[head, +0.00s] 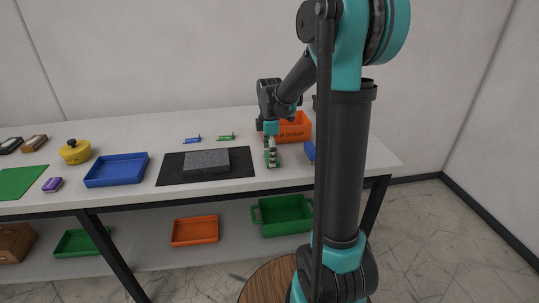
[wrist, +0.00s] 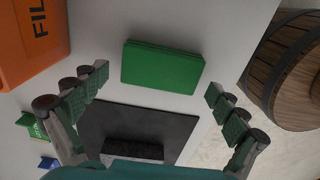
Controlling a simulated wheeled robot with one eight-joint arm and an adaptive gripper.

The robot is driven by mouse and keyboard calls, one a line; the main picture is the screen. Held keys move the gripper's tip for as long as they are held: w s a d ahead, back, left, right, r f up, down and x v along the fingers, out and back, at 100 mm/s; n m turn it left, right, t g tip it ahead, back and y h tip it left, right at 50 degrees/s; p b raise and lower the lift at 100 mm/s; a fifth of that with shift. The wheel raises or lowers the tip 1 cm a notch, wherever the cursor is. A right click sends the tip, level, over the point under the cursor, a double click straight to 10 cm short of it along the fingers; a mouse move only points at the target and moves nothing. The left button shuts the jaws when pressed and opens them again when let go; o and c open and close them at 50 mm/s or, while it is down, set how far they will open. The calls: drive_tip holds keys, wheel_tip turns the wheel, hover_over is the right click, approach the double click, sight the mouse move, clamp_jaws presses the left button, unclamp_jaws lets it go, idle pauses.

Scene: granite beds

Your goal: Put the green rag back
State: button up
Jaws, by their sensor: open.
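The green rag (wrist: 162,64) is a flat, folded green rectangle in the wrist view. It lies on the white bench top, just beyond the black mat (wrist: 180,125), between and slightly ahead of my fingertips. My gripper (wrist: 156,82) is open, with one finger on each side of the picture and nothing held between them. In the head view my gripper (head: 271,160) points down over the bench, right of the black mat. There the rag is hard to tell apart from the green finger pads.
On the bench are an orange scrap bin (head: 295,126), a grey granite block (head: 206,161) on the mat, a blue tray (head: 117,170), a yellow pot (head: 75,151), a green sheet (head: 20,181) and a partly hidden blue object (head: 309,150). Below are a green bin (head: 283,215) and an orange tray (head: 195,230).

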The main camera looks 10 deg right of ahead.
wheel_tip(320, 180, up, 12)
drive_tip(key=s+d+f+m, duration=0.1)
drive_tip(key=s+f+m, duration=0.2)
drive_tip(key=s+d+f+m+t, duration=0.1)
drive_tip(key=s+f+m, duration=0.2)
drive_tip(key=s, duration=0.1)
drive_tip(key=s+d+f+m+t, duration=0.1)
drive_tip(key=s+f+m, duration=0.1)
drive_tip(key=s+f, duration=0.1)
drive_tip(key=shift+s+m, duration=0.15)
drive_tip(key=shift+m, duration=0.25)
drive_tip(key=s+d+f+m+t, duration=0.2)
drive_tip(key=s+f+m, duration=0.7)
drive_tip(key=s, duration=0.2)
drive_tip(key=shift+s+f, duration=0.3)
drive_tip(key=shift+s, duration=0.05)
